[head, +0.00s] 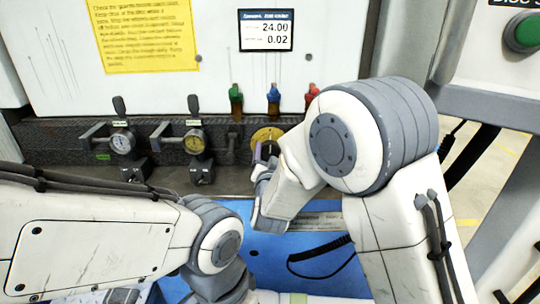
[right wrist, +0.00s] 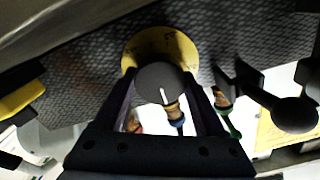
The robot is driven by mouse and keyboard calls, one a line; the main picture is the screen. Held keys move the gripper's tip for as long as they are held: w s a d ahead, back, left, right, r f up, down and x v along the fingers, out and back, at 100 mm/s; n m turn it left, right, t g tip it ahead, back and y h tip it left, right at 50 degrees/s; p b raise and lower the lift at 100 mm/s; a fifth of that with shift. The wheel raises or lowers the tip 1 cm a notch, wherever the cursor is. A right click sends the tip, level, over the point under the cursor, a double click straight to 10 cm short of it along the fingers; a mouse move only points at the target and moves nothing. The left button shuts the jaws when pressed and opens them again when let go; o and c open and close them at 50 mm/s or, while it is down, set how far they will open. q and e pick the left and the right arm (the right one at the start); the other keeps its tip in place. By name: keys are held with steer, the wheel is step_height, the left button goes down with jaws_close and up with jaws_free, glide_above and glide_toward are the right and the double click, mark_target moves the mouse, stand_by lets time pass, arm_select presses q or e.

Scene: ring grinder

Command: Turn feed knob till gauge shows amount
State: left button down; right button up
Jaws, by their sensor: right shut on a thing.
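The feed knob (right wrist: 163,82) is a dark grey round knob with a white pointer line, on a yellow dial (right wrist: 158,45). In the head view the yellow dial (head: 266,136) shows on the dark machine front, partly covered by my right gripper (head: 264,160). In the right wrist view my right gripper (right wrist: 165,92) has a finger on each side of the knob and is shut on it. The gauge display (head: 266,30) reads 24.00 above and 0.02 below. My left arm is at the lower left; its gripper is not in view.
A yellow notice (head: 145,35) hangs upper left. A green button (head: 524,33) is at upper right.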

steer(key=m+b, duration=0.3)
steer(key=b, duration=0.1)
steer(key=m+b, duration=0.3)
steer(key=b, duration=0.2)
steer(key=m+b, duration=0.4)
steer(key=shift+f, duration=0.35)
steer(key=m+b, duration=1.1)
steer(key=b, duration=0.1)
steer(key=m+b, duration=0.4)
steer(key=m, duration=0.1)
steer(key=shift+r+m+b, duration=0.1)
steer(key=shift+m+b, duration=1.6)
steer(key=shift+m, duration=0.7)
steer(key=o, duration=1.3)
steer(key=shift+o, duration=0.2)
steer(key=shift+s+r, duration=0.1)
